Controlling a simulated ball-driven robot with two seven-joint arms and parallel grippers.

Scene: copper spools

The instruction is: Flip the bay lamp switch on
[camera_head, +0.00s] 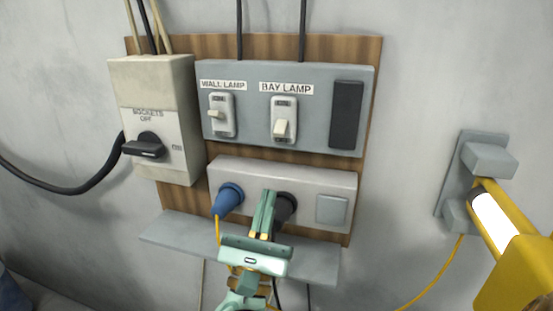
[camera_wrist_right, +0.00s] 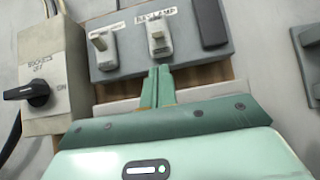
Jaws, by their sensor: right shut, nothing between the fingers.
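The bay lamp switch (camera_head: 282,127) is a pale lever on a grey plate under the BAY LAMP label (camera_head: 286,88). Its lever sits in the lower part of the plate, below a small mark that looks like ON. It also shows in the right wrist view (camera_wrist_right: 158,42). My right gripper (camera_head: 268,194) is shut and empty, its green fingers pointing up below the switch. In the right wrist view its fingertips (camera_wrist_right: 160,70) appear just under the switch plate; I cannot tell the exact gap. My left gripper is not in view.
The wall lamp switch (camera_head: 217,115) is left of the bay lamp switch. A box with a black rotary knob (camera_head: 147,147) stands further left. A blue plug (camera_head: 228,199) and a dark plug (camera_head: 286,205) sit below, above a grey shelf (camera_head: 180,235). A yellow lamp (camera_head: 505,225) is at right.

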